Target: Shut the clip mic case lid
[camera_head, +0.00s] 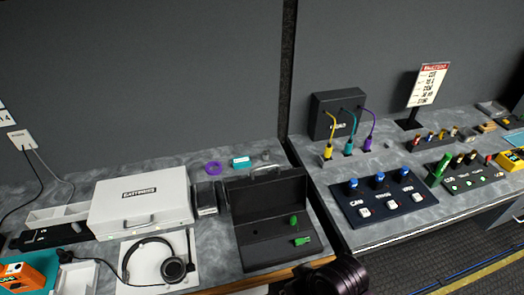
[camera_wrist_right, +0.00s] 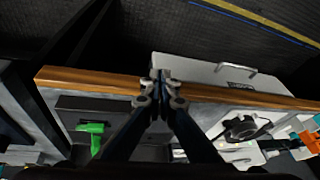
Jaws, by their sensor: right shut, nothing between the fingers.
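The clip mic case, which I take to be the black case (camera_head: 262,256), stands open near the front edge of the left counter. Its lid (camera_head: 268,196) is raised at the back. Green items (camera_head: 302,241) lie inside. In the right wrist view, the case (camera_wrist_right: 85,103) shows at the lower left with a green item (camera_wrist_right: 92,130). My right gripper (camera_wrist_right: 160,78) is shut and empty, over the wooden counter edge beside the case; I see no contact. A dark part of my arm shows at the bottom of the head view. My left gripper is out of view.
Left of the case are a headset (camera_head: 171,269), a white case (camera_head: 138,203) and a dark block (camera_head: 206,198). A purple ring (camera_head: 213,168) and teal box (camera_head: 241,162) lie behind. Right, past a gap, is a button panel (camera_head: 382,203). The wooden counter edge (camera_wrist_right: 85,78) runs in front.

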